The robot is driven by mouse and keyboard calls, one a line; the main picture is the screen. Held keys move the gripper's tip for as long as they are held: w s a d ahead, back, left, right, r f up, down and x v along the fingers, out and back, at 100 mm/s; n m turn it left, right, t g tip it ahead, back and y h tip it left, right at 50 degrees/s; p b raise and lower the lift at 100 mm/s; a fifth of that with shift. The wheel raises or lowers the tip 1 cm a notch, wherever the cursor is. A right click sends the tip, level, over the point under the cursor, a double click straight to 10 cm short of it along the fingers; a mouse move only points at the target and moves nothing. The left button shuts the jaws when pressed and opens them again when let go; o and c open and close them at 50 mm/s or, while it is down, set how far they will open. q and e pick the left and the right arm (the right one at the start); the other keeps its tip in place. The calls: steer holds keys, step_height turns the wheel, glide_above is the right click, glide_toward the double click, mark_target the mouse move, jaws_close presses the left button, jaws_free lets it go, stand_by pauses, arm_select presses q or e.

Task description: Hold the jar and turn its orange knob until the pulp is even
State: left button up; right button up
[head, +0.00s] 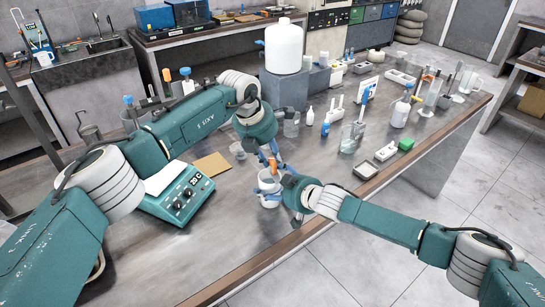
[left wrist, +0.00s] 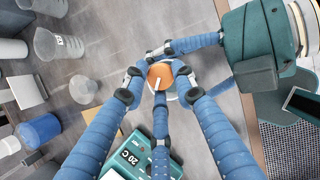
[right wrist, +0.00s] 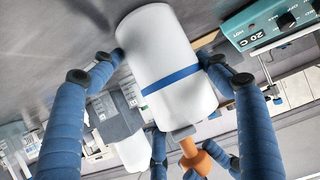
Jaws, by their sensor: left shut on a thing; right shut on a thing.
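The jar (right wrist: 172,75) is white with a blue band and stands on the table near its front edge. In the head view the jar (head: 267,184) is partly hidden by my grippers. Its orange knob (left wrist: 160,76) sits on top and carries a small white mark. My left gripper (left wrist: 159,72) is above the jar with its blue fingers closed around the knob. My right gripper (right wrist: 162,68) comes from the right, and its fingers are closed on the sides of the jar. The pulp inside is not visible.
A teal hotplate (head: 178,196) reading 20 C stands left of the jar. A tan board (head: 212,166) and a clear beaker (head: 238,151) are behind. A glass beaker (head: 351,138) and a grey tray (head: 366,170) stand to the right. The front table edge is close.

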arm_select(q)
steer(key=m, duration=0.2)
steer(key=m+g+h, duration=0.1)
steer(key=m, duration=0.1)
steer(key=shift+w+d+r+m, duration=0.1)
steer(key=shift+w+r+m, duration=0.1)
steer(key=shift+m, duration=0.1)
steer(key=shift+m+g, duration=0.4)
steer(key=shift+m, duration=0.2)
steer(key=shift+d, duration=0.1)
jaws_close()
steer(key=o, duration=1)
jaws_free()
steer(key=shift+s, duration=0.1)
steer(key=shift+o, duration=0.7)
steer(key=shift+a, duration=0.2)
steer(key=v, duration=1.2)
steer(key=shift+a+f, duration=0.1)
